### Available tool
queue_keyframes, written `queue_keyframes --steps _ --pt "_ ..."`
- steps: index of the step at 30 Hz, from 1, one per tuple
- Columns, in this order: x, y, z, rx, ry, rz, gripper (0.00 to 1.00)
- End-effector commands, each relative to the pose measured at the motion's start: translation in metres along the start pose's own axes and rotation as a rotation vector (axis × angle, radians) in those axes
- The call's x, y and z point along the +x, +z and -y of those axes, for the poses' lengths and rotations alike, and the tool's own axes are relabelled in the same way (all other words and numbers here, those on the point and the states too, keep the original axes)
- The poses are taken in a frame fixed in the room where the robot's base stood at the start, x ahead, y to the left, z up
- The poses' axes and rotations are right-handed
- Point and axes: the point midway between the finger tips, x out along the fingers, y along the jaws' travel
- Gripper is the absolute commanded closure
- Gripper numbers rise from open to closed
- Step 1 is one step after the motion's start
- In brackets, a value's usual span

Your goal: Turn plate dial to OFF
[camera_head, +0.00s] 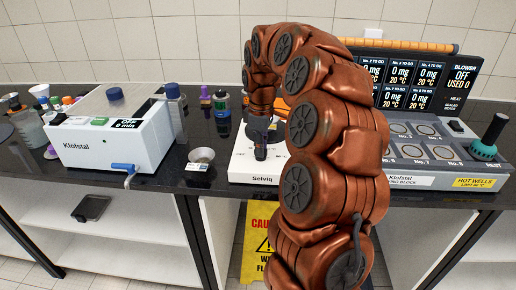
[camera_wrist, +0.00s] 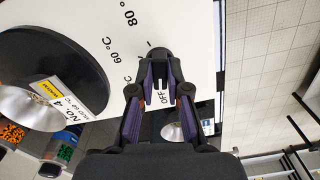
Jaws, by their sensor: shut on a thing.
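The plate dial (camera_wrist: 158,52) is a small dark knob on the white front panel of the Selviq plate unit. Printed marks beside it read 80, 60 °C and, between my fingers, OFF. My gripper (camera_wrist: 159,70) is shut on the dial, with one finger on each side. My arm hides the unit's right part.
A black round plate (camera_wrist: 85,55) with a labelled metal dish shows at left in the wrist view. In the head view, a small metal bowl (camera_head: 202,156) and the white Klofstal box (camera_head: 105,146) stand left. A heating block (camera_head: 410,180) stands right.

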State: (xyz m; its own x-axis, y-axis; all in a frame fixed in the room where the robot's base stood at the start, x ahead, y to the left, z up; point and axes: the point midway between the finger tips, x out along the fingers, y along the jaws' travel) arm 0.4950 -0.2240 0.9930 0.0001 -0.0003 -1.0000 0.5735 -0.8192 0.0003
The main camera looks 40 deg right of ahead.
Motion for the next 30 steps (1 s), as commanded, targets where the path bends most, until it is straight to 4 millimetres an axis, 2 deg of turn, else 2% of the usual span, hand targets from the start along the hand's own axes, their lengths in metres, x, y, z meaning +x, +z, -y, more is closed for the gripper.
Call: queue_keyframes --steps 3,4,10,22,26,30 --pt "-0.002 -0.002 -0.001 -0.001 0.006 -0.006 1.0" --pt "-0.002 -0.002 -0.001 -0.001 0.006 -0.006 0.81" --pt "-0.001 -0.001 -0.001 0.001 0.003 -0.003 0.61" --pt "-0.004 0.0 -0.001 0.002 0.002 -0.001 0.59" --pt "-0.017 0.0 0.0 0.002 0.0 0.0 0.59" --pt "-0.038 -0.001 -0.002 0.003 0.005 -0.004 0.59"
